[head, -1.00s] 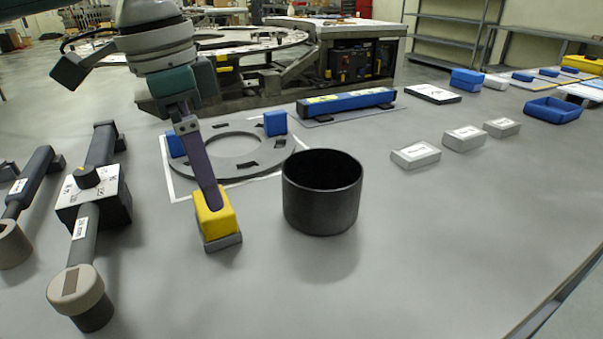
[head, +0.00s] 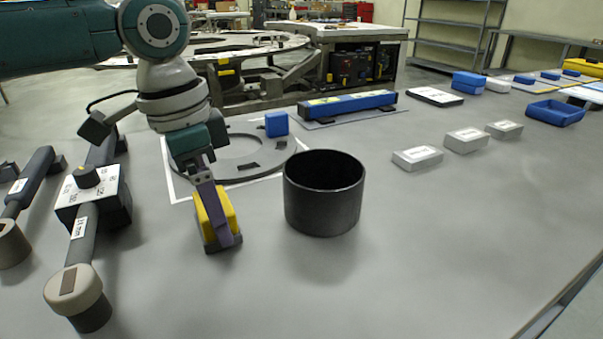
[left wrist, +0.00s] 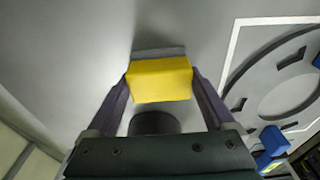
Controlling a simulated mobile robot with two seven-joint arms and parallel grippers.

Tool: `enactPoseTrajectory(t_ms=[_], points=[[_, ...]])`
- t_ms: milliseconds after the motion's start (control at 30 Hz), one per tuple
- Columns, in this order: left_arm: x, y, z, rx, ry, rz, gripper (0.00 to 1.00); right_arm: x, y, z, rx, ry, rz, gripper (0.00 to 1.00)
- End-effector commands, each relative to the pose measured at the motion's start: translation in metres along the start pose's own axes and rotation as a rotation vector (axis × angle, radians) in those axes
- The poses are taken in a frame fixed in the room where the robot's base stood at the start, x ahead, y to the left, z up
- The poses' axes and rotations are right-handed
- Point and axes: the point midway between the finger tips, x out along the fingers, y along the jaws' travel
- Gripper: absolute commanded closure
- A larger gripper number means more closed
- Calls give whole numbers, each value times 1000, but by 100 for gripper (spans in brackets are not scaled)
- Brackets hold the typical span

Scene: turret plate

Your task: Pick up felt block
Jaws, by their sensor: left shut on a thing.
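The felt block (head: 232,212) is a yellow block with a grey layer underneath, left of the black round bin on the grey table. My left gripper (head: 222,228) comes down over it from above, its purple fingers on either side. In the left wrist view the felt block (left wrist: 160,82) sits between the two fingertips (left wrist: 161,76), and the gripper is shut on it. The block's underside is at or very near the table; I cannot tell whether it touches. My right gripper is not in view.
The black bin (head: 322,200) stands close to the right of the block. Behind is a grey slotted ring (head: 245,172) with a blue block (head: 276,124). Dark tools, one with a white panel (head: 92,190), lie left. White boxes (head: 418,158) lie right. The front middle table is clear.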

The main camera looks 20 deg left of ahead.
Motion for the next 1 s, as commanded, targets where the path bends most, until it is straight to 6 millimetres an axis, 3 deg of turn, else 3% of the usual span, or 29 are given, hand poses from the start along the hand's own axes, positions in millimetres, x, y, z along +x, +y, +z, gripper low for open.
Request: enactPoseTrajectory(t_ms=[33,333,733,867,1000], points=[[0,0,0,0,0,0,38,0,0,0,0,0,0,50],[0,0,0,0,1,0,71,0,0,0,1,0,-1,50],[-11,-1,-2,0,3,-2,71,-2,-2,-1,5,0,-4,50],[-32,-1,-5,2,5,-2,71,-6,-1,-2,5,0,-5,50],[-68,-1,-10,1,7,-4,71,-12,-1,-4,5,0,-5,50]])
